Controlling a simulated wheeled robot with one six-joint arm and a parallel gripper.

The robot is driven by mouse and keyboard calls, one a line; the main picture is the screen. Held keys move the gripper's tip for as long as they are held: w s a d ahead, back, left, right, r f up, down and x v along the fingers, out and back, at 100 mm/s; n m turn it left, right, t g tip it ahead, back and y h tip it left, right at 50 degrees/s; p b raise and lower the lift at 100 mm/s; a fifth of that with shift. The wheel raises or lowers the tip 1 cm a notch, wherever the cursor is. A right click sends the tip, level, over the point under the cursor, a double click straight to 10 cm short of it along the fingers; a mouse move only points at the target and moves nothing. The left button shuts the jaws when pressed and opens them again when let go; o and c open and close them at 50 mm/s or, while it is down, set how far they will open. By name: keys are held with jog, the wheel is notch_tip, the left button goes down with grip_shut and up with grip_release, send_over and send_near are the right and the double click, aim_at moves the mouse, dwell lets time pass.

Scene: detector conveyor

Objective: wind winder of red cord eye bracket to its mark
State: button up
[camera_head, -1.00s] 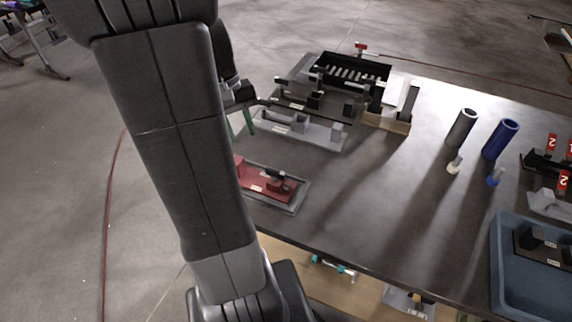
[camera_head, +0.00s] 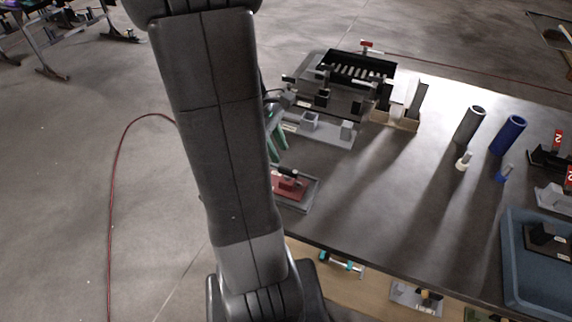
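The red bracket (camera_head: 287,187) sits in a shallow grey tray near the table's left front edge. A dark winder-like part with a pale end (camera_head: 289,172) stands on it. My arm hides the bracket's left part, and I cannot make out the cord or the mark. My gripper (camera_head: 276,141) has green fingers and is just past the right edge of my arm. It is above and behind the red bracket in the picture, in front of the grey fixture. The fingers look apart, with nothing seen between them, though my arm partly covers them.
A grey fixture (camera_head: 322,130) and a black slotted rack (camera_head: 357,69) stand behind the bracket. A dark tube (camera_head: 469,125) and a blue tube (camera_head: 508,135) stand at right, near a blue bin (camera_head: 512,262). The table's middle is clear.

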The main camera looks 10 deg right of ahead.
aim_at(288, 169)
jog(key=x, duration=0.6)
jog(key=shift+f, duration=0.1)
jog(key=shift+c, duration=0.4)
grip_shut()
